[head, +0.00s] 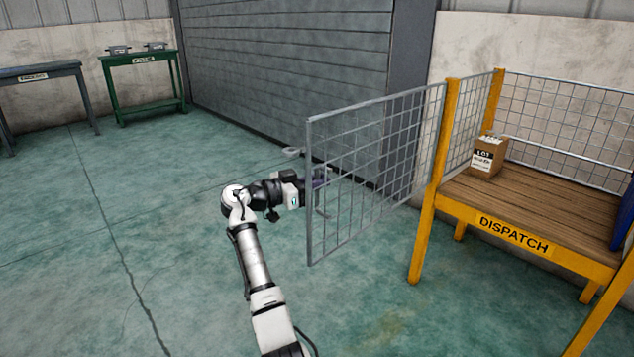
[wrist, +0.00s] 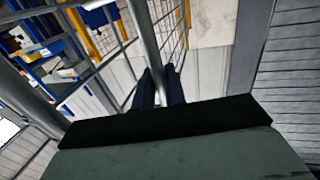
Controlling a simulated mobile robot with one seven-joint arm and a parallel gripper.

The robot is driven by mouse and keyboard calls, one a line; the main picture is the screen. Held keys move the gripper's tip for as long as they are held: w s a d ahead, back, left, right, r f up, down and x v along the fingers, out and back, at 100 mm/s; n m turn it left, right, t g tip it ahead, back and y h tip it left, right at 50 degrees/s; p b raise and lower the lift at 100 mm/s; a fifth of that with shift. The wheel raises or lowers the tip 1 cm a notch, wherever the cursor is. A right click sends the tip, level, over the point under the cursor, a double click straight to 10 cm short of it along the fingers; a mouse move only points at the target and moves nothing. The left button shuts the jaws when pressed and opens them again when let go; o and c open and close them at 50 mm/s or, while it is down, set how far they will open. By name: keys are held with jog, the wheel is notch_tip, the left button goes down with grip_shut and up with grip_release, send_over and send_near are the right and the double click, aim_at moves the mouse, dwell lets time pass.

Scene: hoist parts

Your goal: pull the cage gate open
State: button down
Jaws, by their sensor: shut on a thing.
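The grey wire-mesh cage gate (head: 362,130) stands swung out from the yellow post (head: 447,150) of the dispatch cage, its free edge toward the left. My gripper (head: 322,178) is at the gate near that free edge, partly hidden by the mesh. In the wrist view my gripper's dark fingers (wrist: 161,86) are close together at the end of a grey upright bar (wrist: 143,35), which looks like the gate's handle. They are shut on it; the exact grip is hard to see.
The dispatch table (head: 540,190) inside the cage carries a cardboard box (head: 487,156). A blue object (head: 624,215) shows at the right edge. A green table (head: 143,60) and a grey table (head: 38,72) stand at the back left. The floor (head: 150,230) left of the gate is clear.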

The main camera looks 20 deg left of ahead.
jog(key=c, duration=1.5)
grip_release()
jog(key=shift+d, duration=0.1)
jog(key=shift+c, duration=0.2)
jog(key=p+v, duration=0.1)
jog(key=v, duration=1.2)
jog(key=shift+s+a, duration=0.25)
jog(key=shift+a, duration=0.1)
